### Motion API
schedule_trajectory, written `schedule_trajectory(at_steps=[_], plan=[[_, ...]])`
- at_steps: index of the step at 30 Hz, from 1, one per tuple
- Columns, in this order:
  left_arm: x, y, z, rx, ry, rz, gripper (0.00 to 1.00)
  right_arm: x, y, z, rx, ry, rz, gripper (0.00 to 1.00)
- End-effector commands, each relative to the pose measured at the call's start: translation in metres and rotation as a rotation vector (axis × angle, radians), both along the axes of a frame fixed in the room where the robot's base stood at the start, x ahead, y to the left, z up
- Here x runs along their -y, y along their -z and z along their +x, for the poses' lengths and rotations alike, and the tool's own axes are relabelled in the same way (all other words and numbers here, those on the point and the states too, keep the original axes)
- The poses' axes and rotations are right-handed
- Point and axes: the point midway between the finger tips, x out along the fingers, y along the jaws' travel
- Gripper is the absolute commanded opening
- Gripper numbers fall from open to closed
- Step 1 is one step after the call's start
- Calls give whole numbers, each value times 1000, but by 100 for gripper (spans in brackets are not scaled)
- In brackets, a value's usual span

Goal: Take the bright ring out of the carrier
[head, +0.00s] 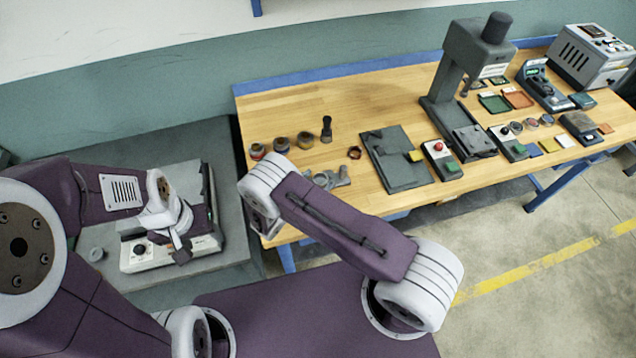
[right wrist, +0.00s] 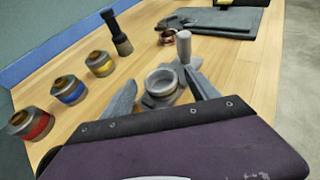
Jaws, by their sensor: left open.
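A grey carrier (right wrist: 160,100) with an upright handle (right wrist: 184,46) stands on the wooden bench in the right wrist view. A round, pale grey ring (right wrist: 162,80) sits in it. In the head view the carrier (head: 342,174) is partly hidden by my right arm. My right gripper (right wrist: 160,77) is open, its fingers apart on either side of the carrier and ring; contact cannot be told. My left gripper (head: 181,249) is open above a pale machine (head: 150,254) on the grey side table, and I see nothing held in it.
Jars with red (right wrist: 30,122), blue (right wrist: 68,89) and yellow (right wrist: 99,63) bands stand left of the carrier. A dark upright tool (right wrist: 117,34) and a copper-coloured ring (right wrist: 167,37) are behind it. A dark plate (head: 398,165) lies to the right.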

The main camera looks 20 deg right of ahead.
Motion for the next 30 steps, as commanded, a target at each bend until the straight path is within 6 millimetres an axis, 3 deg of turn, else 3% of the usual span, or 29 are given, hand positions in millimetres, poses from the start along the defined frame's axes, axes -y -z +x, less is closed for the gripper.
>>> schedule_trajectory(at_steps=[1, 3, 16, 20, 24, 30], plan=[[0, 2, 0, 0, 0, 0, 56, 4, 11, -6, -33, 0, -1, 17], [0, 3, 0, 0, 0, 0, 56, 4, 11, -6, -33, 0, -3, 0], [0, 4, 0, 0, 0, 0, 56, 3, 9, -5, -29, 1, 1, 0], [0, 7, 0, 0, 0, 0, 56, 2, -5, -5, -27, 1, 2, 0], [0, 13, 0, 0, 0, 0, 56, 1, -33, -4, -20, -1, 5, 0], [0, 17, 0, 0, 0, 0, 56, 41, -59, -25, -22, 1, 1, 0]])
